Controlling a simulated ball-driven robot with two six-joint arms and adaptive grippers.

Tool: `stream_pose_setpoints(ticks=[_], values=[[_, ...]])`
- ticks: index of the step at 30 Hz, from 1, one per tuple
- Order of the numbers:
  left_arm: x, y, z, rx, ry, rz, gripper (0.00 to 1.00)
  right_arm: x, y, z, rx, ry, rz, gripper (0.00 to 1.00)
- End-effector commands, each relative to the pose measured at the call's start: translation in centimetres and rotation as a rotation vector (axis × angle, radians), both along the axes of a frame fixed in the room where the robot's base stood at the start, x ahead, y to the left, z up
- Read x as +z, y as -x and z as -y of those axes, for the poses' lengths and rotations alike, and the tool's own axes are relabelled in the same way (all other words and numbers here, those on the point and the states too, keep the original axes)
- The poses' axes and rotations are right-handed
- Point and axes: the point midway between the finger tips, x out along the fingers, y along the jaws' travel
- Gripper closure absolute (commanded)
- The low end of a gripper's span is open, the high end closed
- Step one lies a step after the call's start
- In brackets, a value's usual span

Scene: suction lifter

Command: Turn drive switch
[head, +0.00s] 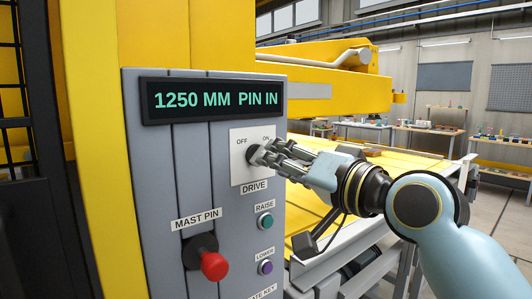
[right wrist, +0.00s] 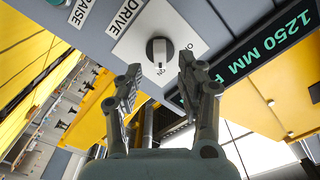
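The drive switch (head: 252,154) is a dark round knob on a white plate marked OFF and ON, above the DRIVE label. It also shows in the right wrist view (right wrist: 158,47), with a light bar pointing down in that picture. That seems to be towards the ON corner, but the exact setting is hard to read. My right gripper (head: 264,152) is at the plate, partly covering the knob in the head view. In the right wrist view its fingers (right wrist: 160,70) are apart, with the knob beyond and between the tips. No grip on it shows. My left gripper is not in view.
The grey panel (head: 155,165) carries a display (head: 215,101) reading "1250 MM PIN IN". Below are a red-knobbed mast pin lever (head: 213,265), a green RAISE button (head: 265,221) and a purple LOWER button (head: 265,267). Yellow machinery and a rail stand right of the panel.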

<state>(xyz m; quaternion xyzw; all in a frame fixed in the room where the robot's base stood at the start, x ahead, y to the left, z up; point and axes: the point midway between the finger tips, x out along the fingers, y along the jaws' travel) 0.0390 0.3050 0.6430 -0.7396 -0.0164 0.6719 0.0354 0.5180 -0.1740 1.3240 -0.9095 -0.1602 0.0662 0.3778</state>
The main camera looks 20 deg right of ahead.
Motion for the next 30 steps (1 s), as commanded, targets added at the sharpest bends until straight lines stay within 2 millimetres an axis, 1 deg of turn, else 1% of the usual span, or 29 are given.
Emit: stream_pose_setpoints(ticks=[1,3,7,12,18,20,27,30], values=[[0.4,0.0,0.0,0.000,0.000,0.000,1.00,0.3,-1.0,-0.4,0.000,-0.004,0.000,0.62],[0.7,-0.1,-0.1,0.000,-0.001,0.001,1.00,0.2,-2.0,-0.8,0.001,-0.003,0.000,0.62],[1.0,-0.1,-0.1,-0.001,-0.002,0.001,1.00,0.1,-3.4,-1.2,0.000,0.000,-0.001,0.62],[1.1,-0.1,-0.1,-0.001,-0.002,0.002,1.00,0.0,-4.1,-1.5,0.000,0.001,-0.001,0.62],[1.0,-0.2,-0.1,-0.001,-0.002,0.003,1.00,-0.1,-4.1,-1.5,0.000,0.002,-0.001,0.62],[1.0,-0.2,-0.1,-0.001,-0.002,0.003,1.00,-0.1,-4.1,-1.5,-0.001,0.003,-0.001,0.68],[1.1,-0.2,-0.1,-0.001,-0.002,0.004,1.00,-0.1,-4.1,-1.5,-0.001,0.003,-0.001,0.99],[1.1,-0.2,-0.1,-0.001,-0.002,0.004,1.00,-0.1,-4.1,-1.5,-0.001,0.003,-0.001,1.00]])
